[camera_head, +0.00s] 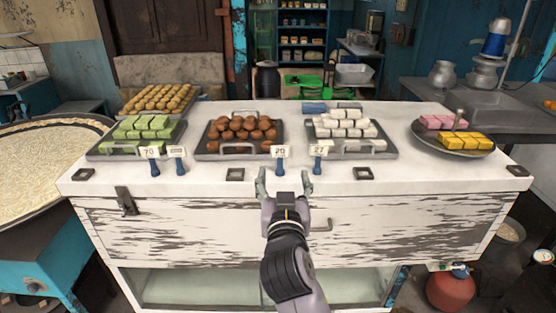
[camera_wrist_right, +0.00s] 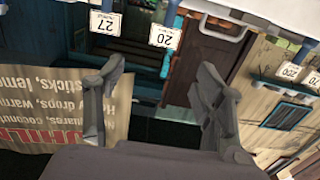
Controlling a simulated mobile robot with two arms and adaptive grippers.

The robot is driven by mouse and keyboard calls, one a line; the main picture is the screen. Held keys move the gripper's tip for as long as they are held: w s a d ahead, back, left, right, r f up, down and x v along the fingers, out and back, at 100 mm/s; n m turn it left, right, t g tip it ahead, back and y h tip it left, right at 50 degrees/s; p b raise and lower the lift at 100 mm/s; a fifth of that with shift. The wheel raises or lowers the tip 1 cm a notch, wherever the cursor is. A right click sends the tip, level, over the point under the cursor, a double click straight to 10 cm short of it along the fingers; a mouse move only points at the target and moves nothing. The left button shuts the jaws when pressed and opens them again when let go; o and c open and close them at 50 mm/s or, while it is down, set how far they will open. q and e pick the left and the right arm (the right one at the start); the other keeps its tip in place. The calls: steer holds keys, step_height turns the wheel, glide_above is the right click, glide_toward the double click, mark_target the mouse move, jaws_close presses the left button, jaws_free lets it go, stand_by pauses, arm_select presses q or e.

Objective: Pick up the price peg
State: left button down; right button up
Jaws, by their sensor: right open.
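Several price pegs with blue stems and white cards stand along the front of the white counter. One reads 20 (camera_head: 280,153) and one reads 27 (camera_head: 318,151); two more, a left one (camera_head: 152,153) and its neighbour (camera_head: 177,153), are further left. My right gripper (camera_head: 284,184) is open and empty at the counter's front edge, just in front of and below the 20 peg. In the right wrist view, the gripper (camera_wrist_right: 158,88) has its fingers apart, with the 20 card (camera_wrist_right: 163,37) and the 27 card (camera_wrist_right: 104,22) beyond them. My left gripper is not in view.
Trays of green sweets (camera_head: 142,127), brown balls (camera_head: 243,128) and white blocks (camera_head: 345,127) sit behind the pegs. A round plate (camera_head: 480,152) with yellow and pink sweets is at the right. The white counter (camera_head: 420,180) has bare room at the front right.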

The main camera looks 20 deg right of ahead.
mark_target(280, 149)
steer(key=p+x, duration=0.2)
steer(key=x, duration=0.6)
steer(key=p+x, duration=0.1)
steer(key=x, duration=0.1)
steer(key=p+x, duration=0.2)
steer(key=shift+w+a, duration=0.2)
steer(key=shift+w+d+f, duration=0.15)
steer(key=shift+w+f, duration=0.05)
steer(key=shift+w, duration=0.2)
steer(key=shift+c, duration=0.4)
steer(key=c, duration=1.2)
steer(key=shift+r, duration=0.1)
